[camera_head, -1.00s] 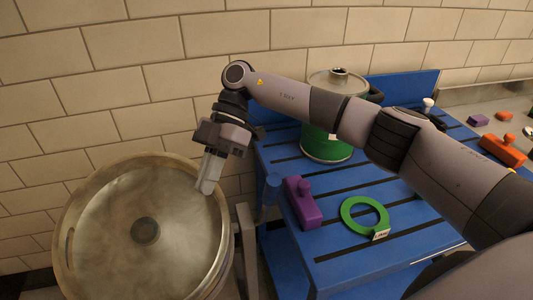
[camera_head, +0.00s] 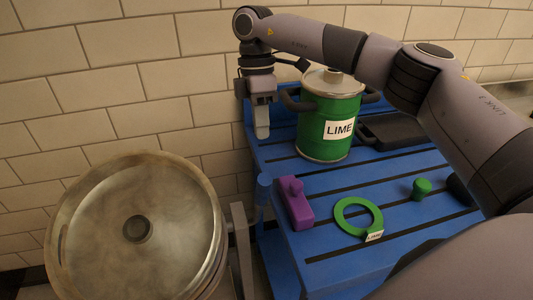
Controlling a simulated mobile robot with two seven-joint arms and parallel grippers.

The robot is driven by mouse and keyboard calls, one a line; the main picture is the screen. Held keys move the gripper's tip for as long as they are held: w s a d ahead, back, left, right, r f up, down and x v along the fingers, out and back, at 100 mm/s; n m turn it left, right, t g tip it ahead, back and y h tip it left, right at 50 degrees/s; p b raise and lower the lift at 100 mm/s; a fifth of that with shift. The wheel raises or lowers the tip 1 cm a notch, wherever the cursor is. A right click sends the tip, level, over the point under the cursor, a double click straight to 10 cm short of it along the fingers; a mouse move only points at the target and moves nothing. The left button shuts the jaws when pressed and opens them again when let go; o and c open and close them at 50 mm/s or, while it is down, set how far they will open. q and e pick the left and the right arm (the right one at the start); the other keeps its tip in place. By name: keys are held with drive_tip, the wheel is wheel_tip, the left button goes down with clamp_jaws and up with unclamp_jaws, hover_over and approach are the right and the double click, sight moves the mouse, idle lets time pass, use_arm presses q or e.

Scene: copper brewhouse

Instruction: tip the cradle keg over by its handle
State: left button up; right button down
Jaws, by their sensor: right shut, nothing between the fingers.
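The cradle keg (camera_head: 110,215) is a large metal drum at the lower left, its round top facing me with a dark bung at the centre. A slot shows near its left rim. It rests beside a grey metal upright (camera_head: 241,245) of its stand. My right gripper (camera_head: 262,132) is shut and empty, pointing down above the back left corner of the blue bench, to the right of and apart from the keg. My left gripper is not in view. The lower part of the keg is cut off by the frame.
The blue slatted bench (camera_head: 330,180) holds a green can labelled LIME (camera_head: 332,112), close to the right of my gripper. A purple block (camera_head: 296,204), a green ring (camera_head: 346,224), a green knob (camera_head: 421,188) and a dark tray (camera_head: 397,132) lie there too. A tiled wall closes the back.

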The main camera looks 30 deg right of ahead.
drive_tip(key=shift+s+a+f+p, duration=0.15)
drive_tip(key=shift+s+a+f, duration=0.05)
drive_tip(key=shift+s+f, duration=0.55)
drive_tip(key=shift+s+a+f+p, duration=0.1)
drive_tip(key=shift+s+a+f, duration=0.1)
drive_tip(key=shift+s+f, duration=0.55)
drive_tip(key=shift+s+a+f+p, duration=0.15)
drive_tip(key=shift+s+a+f, duration=0.05)
drive_tip(key=shift+s+f, duration=0.55)
drive_tip(key=shift+f, duration=0.1)
